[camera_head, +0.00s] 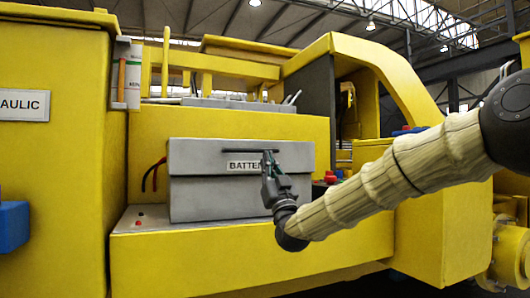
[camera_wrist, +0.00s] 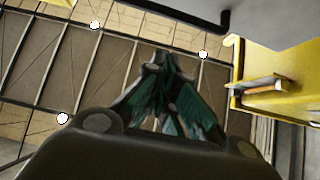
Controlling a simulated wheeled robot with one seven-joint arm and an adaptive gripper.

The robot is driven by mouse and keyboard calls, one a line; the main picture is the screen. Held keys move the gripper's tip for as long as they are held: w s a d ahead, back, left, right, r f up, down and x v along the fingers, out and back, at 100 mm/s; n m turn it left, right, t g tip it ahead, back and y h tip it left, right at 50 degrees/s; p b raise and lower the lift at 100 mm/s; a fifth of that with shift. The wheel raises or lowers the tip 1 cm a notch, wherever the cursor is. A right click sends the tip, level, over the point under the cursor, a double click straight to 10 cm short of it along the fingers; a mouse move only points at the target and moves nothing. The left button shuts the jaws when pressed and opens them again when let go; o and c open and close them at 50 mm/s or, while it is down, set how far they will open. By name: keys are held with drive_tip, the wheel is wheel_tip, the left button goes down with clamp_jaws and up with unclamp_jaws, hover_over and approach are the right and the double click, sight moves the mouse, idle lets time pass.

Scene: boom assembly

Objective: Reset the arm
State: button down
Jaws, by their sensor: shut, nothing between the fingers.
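My arm, in a beige sleeve, reaches in from the right in the head view. My gripper (camera_head: 268,160) points up in front of a grey box labelled "BATTE…" (camera_head: 205,195), whose label it partly covers. The gripper is shut and holds nothing. In the wrist view the closed fingers (camera_wrist: 153,62) point toward the ceiling. A dark bar, apparently a handle (camera_head: 262,151), runs along the upper front of the box just by the fingertips. I cannot tell whether they touch it.
The box sits on a yellow machine ledge (camera_head: 250,262). A yellow cabinet (camera_head: 60,190) marked "…AULIC" stands at the left, with a blue block (camera_head: 14,226) on it. A yellow curved frame (camera_head: 385,65) rises behind my arm. A white-and-green container (camera_head: 133,75) stands on a shelf.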

drive_tip(key=w+d+f+m+g+h, duration=0.1)
drive_tip(key=d+f+g+h, duration=0.15)
drive_tip(key=f, duration=1.75)
drive_tip(key=d+f+m+g+h, duration=0.15)
drive_tip(key=f+g, duration=0.25)
drive_tip(key=f, duration=1.6)
drive_tip(key=s+d+f+g+h, duration=0.1)
drive_tip(key=s+d+f+g, duration=0.15)
drive_tip(key=s+f, duration=0.6)
drive_tip(key=s+d+f+m+g+h, duration=0.1)
drive_tip(key=s+d+f+g, duration=0.15)
drive_tip(key=f, duration=1.15)
drive_tip(key=s+d+f+g+h, duration=0.25)
drive_tip(key=s+f, duration=0.35)
drive_tip(key=f, duration=0.5)
drive_tip(key=s+d+f+m+g+h, duration=0.1)
drive_tip(key=s+d+f+g, duration=0.4)
drive_tip(key=s, duration=0.9)
drive_tip(key=s+d+f+g+h, duration=0.1)
drive_tip(key=s+d+f+g, duration=0.15)
drive_tip(key=s+f, duration=0.85)
drive_tip(key=s+d+f+m+g+h, duration=0.1)
drive_tip(key=s+d+f+g, duration=0.3)
drive_tip(key=s, duration=1.3)
wheel_tip(320, 180, up, 30)
drive_tip(key=d+p, duration=0.1)
drive_tip(key=p, duration=2.8)
drive_tip(key=shift+r, duration=0.25)
